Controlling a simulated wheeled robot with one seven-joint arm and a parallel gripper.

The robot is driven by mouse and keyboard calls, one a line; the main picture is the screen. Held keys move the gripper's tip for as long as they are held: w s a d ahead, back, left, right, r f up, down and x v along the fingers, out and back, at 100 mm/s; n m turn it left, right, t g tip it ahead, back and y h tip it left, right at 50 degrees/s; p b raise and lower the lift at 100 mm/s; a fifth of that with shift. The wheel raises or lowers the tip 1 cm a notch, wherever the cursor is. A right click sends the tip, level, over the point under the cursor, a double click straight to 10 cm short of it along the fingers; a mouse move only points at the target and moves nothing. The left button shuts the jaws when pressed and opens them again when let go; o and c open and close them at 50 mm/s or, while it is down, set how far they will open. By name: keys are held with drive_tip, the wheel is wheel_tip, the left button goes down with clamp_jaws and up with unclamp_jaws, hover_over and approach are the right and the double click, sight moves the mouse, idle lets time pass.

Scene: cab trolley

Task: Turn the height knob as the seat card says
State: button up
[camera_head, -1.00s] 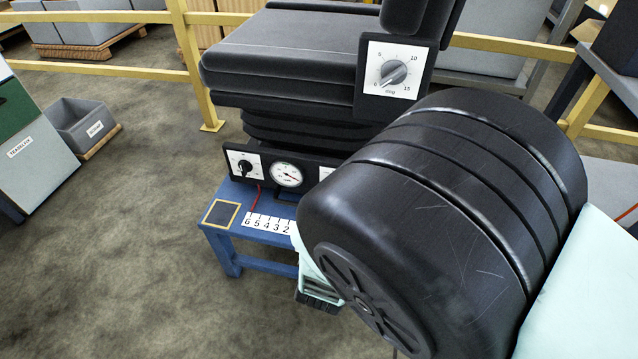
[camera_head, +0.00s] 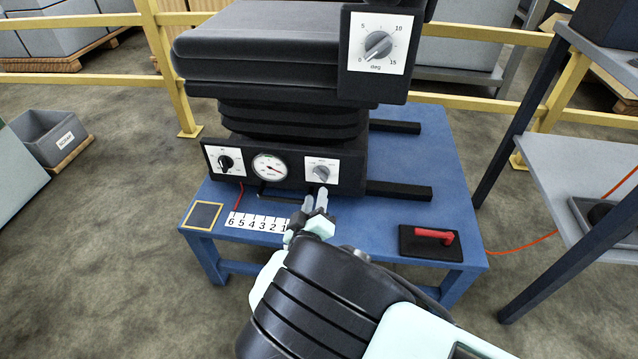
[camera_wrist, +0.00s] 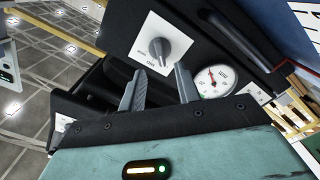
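The seat (camera_head: 275,45) stands on a blue table (camera_head: 410,160). Its front panel carries a left knob (camera_head: 226,163) with a black pointer, a round gauge (camera_head: 270,167) and a grey right knob (camera_head: 321,172). A grey knob marked in deg (camera_head: 378,45) is on the seat's side. Plate lettering on the front knobs is too small to read, and no seat card is identifiable. My gripper (camera_head: 315,194) is just in front of the right knob. In the wrist view my gripper (camera_wrist: 160,70) is open, and the right knob (camera_wrist: 165,52) lies beyond the fingertips, apparently untouched.
A number strip (camera_head: 257,223) and a yellow-bordered dark square (camera_head: 203,215) lie along the table's front left. A black pad (camera_head: 418,250) with a red-handled item (camera_head: 434,235) lies front right. A grey shelf (camera_head: 590,170) stands right. Yellow rails (camera_head: 80,78) run behind.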

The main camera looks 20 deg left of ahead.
sight(320, 178)
drive_tip(key=b+x, duration=0.1)
drive_tip(key=x, duration=0.6)
clamp_jaws()
